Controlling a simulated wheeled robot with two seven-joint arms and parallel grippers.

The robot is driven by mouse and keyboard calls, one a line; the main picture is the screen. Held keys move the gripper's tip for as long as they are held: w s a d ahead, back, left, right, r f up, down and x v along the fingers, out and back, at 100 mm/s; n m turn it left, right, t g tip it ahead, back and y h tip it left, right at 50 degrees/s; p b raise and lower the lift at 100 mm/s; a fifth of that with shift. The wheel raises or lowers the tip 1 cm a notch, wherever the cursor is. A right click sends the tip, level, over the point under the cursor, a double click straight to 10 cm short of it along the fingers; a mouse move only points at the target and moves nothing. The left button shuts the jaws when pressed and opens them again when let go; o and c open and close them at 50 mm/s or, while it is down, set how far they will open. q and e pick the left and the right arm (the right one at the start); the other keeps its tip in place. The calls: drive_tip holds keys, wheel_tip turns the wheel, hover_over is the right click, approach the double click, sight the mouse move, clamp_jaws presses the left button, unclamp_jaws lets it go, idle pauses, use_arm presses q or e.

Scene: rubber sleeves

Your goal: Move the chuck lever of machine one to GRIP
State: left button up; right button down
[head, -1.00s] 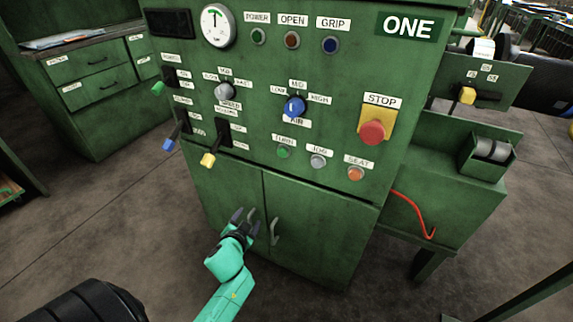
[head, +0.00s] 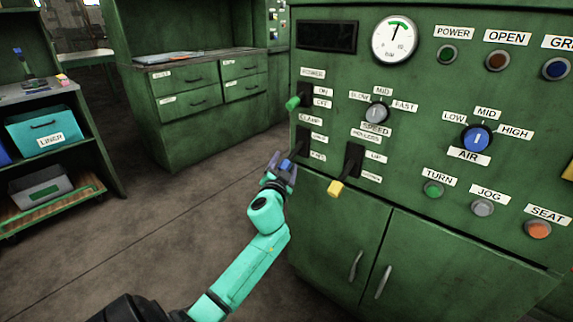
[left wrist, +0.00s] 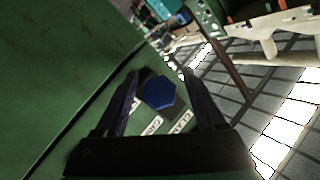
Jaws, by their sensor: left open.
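The blue-knobbed lever (head: 287,164) sits on the left edge of machine one's panel, below the green-knobbed lever. Its knob sits low, below the middle of its slot. The small labels beside it are hard to read. My left gripper (head: 281,165) is open, with its fingers at the knob. In the left wrist view the blue knob (left wrist: 159,92) lies between the two open fingers (left wrist: 160,90), apart from both. Parts of two labels (left wrist: 165,130) show beneath it there. My right gripper is not in view.
A yellow-knobbed lever (head: 335,188) is close by on the right, and a green-knobbed lever (head: 293,103) is above. The speed knob (head: 377,111) and air knob (head: 476,138) are further right. A cabinet (head: 215,130) and shelf (head: 50,140) stand left, with clear floor between.

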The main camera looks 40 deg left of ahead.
use_arm(q)
drive_tip(key=shift+w+a, duration=0.3)
drive_tip(key=shift+w, duration=0.35)
clamp_jaws()
idle(1.0)
